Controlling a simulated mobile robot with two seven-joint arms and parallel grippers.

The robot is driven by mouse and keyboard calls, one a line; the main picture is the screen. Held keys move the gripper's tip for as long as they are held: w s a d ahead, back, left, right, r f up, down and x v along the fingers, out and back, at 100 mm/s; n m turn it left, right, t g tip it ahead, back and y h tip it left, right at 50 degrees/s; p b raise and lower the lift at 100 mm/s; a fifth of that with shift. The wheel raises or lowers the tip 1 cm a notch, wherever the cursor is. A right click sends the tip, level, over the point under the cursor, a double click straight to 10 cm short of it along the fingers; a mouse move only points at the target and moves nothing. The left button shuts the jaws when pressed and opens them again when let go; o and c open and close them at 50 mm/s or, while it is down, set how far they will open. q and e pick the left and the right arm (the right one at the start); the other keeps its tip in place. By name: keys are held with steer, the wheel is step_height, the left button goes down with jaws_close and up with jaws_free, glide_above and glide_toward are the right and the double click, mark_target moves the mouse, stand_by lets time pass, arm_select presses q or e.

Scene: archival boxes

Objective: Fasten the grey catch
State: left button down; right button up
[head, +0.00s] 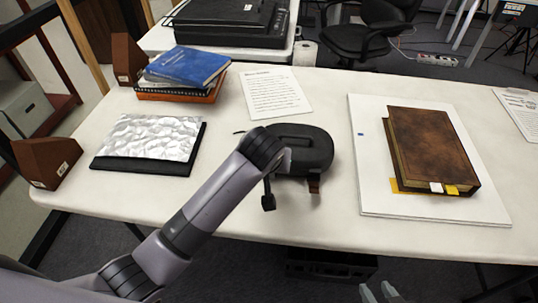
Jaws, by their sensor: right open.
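I cannot make out a grey catch in the head view.
The white table (330,222) holds a brown book (432,145) on a white board (375,190), a silvery crinkled sheet (152,136) on a black folder, a blue-topped stack of books (187,64), brown holders (48,164) and a printed sheet (272,93). The front middle is clear.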

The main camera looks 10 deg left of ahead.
arm_select(q)
steer(key=shift+w+g+p, duration=0.2)
steer(key=shift+g+p, duration=0.2)
steer(key=shift+p, duration=0.25)
steer(key=c, duration=0.9)
jaws_free()
steer(key=shift+p+v, duration=0.3)
steer(key=shift+v, duration=3.3)
